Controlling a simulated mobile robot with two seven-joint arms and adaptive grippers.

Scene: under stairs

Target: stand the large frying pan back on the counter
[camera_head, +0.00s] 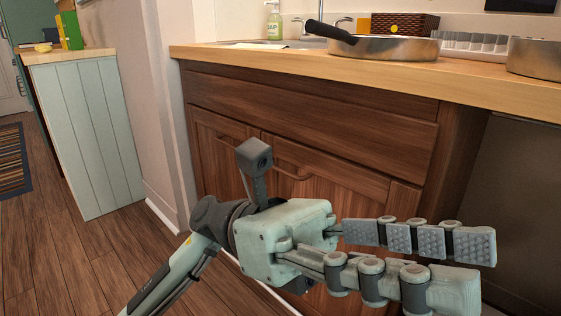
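A large metal frying pan (392,49) with a black handle pointing left sits upright on the wooden counter (240,56), near its front edge. A second round metal pan (536,60) stands on the counter at the right, cut off by the frame edge. I cannot tell which of the two is larger. My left gripper (464,267) is in front of the cabinet, below the counter top and apart from both pans. Its two fingers point right, spread apart with nothing between them. My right gripper is not in view.
A dish rack (475,43), a brown basket (405,23), a tap and a green soap bottle (274,22) stand behind the pan. A pale side unit (90,130) stands left; wooden floor is open between.

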